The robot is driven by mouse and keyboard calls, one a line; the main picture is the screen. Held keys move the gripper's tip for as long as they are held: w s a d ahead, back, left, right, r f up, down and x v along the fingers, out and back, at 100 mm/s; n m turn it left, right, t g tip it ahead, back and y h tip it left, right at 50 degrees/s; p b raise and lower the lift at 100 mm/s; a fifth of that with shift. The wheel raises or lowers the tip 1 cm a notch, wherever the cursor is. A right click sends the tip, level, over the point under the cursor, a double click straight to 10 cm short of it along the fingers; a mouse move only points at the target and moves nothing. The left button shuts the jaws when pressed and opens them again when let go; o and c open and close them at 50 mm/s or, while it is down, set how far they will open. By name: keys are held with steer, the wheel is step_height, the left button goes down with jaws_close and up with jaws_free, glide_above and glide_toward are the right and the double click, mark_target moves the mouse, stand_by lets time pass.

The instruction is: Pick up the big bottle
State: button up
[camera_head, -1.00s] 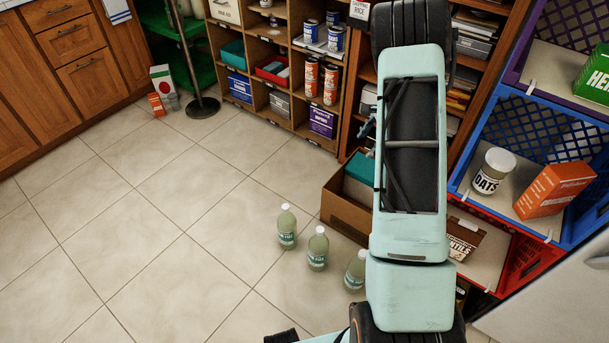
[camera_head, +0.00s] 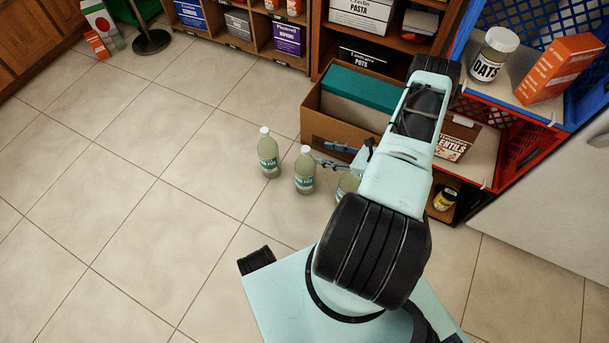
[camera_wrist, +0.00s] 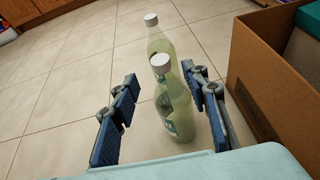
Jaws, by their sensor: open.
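Three look-alike pale green bottles with white caps stand upright on the tiled floor in the head view: a left one (camera_head: 269,156), a middle one (camera_head: 305,173) and a right one (camera_head: 347,185) mostly hidden by my arm. I cannot tell which is the big one by size. My gripper (camera_head: 324,155) is open, low beside the middle bottle. In the wrist view, a nearer bottle (camera_wrist: 176,112) appears between the open fingers (camera_wrist: 160,78), closer to the right finger; a farther bottle (camera_wrist: 157,42) stands behind it. Contact is not clear.
A cardboard box (camera_head: 318,130) with a teal-topped item stands just right of the bottles; its wall (camera_wrist: 250,85) is close to the right finger. Red and blue crates (camera_head: 518,150) and shelves (camera_head: 315,40) stand behind. The floor (camera_head: 130,200) to the left is clear.

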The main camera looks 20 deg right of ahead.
mark_target(309, 151)
steer(key=x, duration=0.4)
steer(key=shift+w+a+f+b, duration=0.1)
steer(key=shift+f+b, duration=0.05)
steer(key=shift+b, duration=0.25)
steer(key=b+x, duration=0.1)
steer(key=x, duration=0.1)
steer(key=b+x, duration=0.1)
steer(key=x, duration=0.1)
steer(key=shift+f, duration=0.35)
steer(key=shift+w+a, duration=0.25)
steer(key=shift+w, duration=0.15)
jaws_close()
steer(key=shift+w+r, duration=0.1)
